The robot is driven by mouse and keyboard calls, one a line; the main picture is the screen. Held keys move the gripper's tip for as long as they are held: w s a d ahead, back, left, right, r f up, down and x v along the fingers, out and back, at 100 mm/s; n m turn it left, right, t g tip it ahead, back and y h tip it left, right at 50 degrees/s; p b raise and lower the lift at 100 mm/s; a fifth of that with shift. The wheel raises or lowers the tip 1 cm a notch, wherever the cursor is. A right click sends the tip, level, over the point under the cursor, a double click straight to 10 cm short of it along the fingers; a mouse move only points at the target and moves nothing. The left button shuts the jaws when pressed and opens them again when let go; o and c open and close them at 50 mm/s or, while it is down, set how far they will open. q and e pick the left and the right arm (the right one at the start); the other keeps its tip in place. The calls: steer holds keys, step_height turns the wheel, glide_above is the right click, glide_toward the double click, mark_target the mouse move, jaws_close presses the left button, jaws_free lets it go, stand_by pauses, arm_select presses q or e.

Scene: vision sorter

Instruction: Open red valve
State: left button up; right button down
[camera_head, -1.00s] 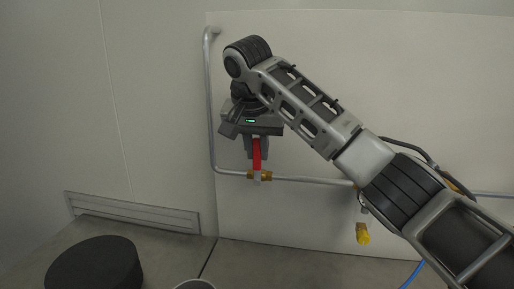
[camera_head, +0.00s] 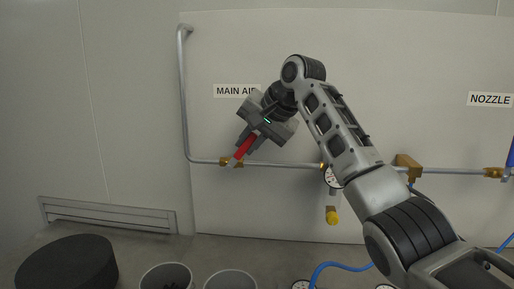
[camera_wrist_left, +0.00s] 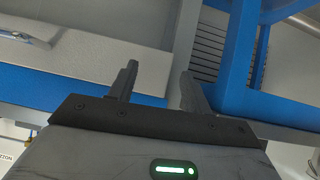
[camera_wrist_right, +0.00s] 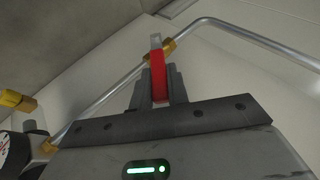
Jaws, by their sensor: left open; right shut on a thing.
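The red valve handle (camera_head: 243,148) sits on the brass valve body (camera_head: 226,161) in the grey pipe (camera_head: 290,165), under the MAIN AIR label (camera_head: 236,91). The handle leans up and to the right from the valve. My right gripper (camera_head: 250,141) is shut on its upper part and tilted along with it. In the right wrist view the red handle (camera_wrist_right: 158,76) lies between the two fingers of my right gripper (camera_wrist_right: 159,88). My left gripper (camera_wrist_left: 158,84) shows only in the left wrist view, open and empty, with blue and grey framework beyond it.
A pressure gauge (camera_head: 332,177) and a yellow fitting (camera_head: 332,217) hang from the pipe to the right. A NOZZLE label (camera_head: 490,99) is at far right. A black round object (camera_head: 67,263), two bins (camera_head: 166,268) and a blue hose (camera_head: 340,266) are low down.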

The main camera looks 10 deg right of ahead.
steer(key=f+y, duration=0.1)
steer(key=d+f+t+y+b, duration=0.1)
steer(key=d+m+y+b, duration=0.1)
steer(key=y, duration=0.1)
steer(key=shift+s+d+f+t, duration=0.1)
steer(key=shift+s+f+t, duration=0.2)
steer(key=shift+f, duration=0.1)
steer(key=f+y, duration=0.1)
steer(key=m+t+y+b, duration=0.1)
steer(key=shift+d+f+y, duration=0.3)
steer(key=shift+d+f, duration=0.05)
steer(key=shift+d, duration=0.05)
steer(key=shift+s+f+t+y+b, duration=0.1)
steer(key=shift+f+t+y+b, duration=0.3)
steer(key=shift+t+y+b, duration=0.15)
arm_select(q)
steer(key=shift+w+d+f+t+h, duration=0.3)
steer(key=shift+d+f, duration=0.3)
steer(key=shift+d, duration=0.05)
steer(key=shift+f, duration=0.1)
arm_select(e)
steer(key=c, duration=1.4)
jaws_free()
arm_select(q)
steer(key=shift+s, duration=0.1)
arm_select(e)
steer(key=shift+o, duration=0.2)
